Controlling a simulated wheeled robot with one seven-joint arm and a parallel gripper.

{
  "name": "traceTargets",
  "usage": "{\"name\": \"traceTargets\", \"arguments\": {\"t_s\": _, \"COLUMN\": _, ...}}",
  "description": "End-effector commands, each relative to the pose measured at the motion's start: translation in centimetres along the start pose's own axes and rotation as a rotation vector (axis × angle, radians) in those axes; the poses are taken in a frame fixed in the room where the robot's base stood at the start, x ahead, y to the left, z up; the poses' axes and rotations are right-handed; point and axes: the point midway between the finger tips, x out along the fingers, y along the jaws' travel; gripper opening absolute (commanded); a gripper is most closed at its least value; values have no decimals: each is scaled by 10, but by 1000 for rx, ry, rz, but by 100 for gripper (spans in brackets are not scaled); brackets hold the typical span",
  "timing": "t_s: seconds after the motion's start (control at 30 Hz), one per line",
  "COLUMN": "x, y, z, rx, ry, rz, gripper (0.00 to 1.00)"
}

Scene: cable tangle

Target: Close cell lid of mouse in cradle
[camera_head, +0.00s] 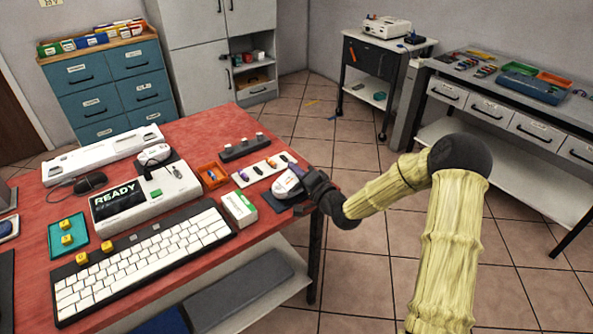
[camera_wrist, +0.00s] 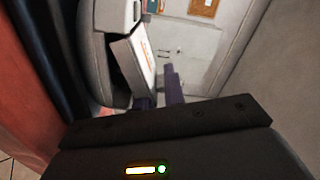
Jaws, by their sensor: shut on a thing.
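The pale mouse (camera_head: 287,184) sits in a dark cradle (camera_head: 280,210) at the right edge of the red table. My gripper (camera_head: 308,182) is at the mouse's right side, touching or nearly touching it. In the wrist view, the mouse's pale, rounded body (camera_wrist: 98,50) is close in front of my gripper (camera_wrist: 158,98). A white panel with orange marks, seemingly the cell lid (camera_wrist: 138,62), stands tilted out from the body. Its lower end reaches between my dark purple fingers, which are shut on it. The exact contact is partly hidden by the gripper body.
A white and green box (camera_head: 239,208) and a keyboard (camera_head: 145,262) lie left of the cradle. A white strip with small items (camera_head: 262,170) and a dark block with white pegs (camera_head: 241,149) are behind it. The floor to the right is open.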

Motion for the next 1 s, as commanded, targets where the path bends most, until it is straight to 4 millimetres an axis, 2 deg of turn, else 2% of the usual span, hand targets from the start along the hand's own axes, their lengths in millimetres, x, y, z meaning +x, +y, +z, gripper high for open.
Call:
{"name": "traceTargets", "arguments": {"t_s": 0.13, "x": 0, "y": 0, "z": 0, "rx": -1, "ry": 0, "rz": 0, "gripper": 0}}
{"name": "traceTargets", "arguments": {"t_s": 0.17, "x": 0, "y": 0, "z": 0, "rx": -1, "ry": 0, "rz": 0, "gripper": 17}}
{"name": "traceTargets", "arguments": {"t_s": 0.23, "x": 0, "y": 0, "z": 0, "rx": -1, "ry": 1, "rz": -1, "gripper": 31}}
{"name": "traceTargets", "arguments": {"t_s": 0.7, "x": 0, "y": 0, "z": 0, "rx": -22, "ry": 0, "rz": 3, "gripper": 31}}
{"name": "traceTargets", "arguments": {"t_s": 0.87, "x": 0, "y": -4, "z": 2, "rx": -112, "ry": -1, "rz": 1, "gripper": 31}}
{"name": "traceTargets", "arguments": {"t_s": 1.0, "x": 0, "y": -12, "z": 6, "rx": -250, "ry": -2, "rz": 0, "gripper": 31}}
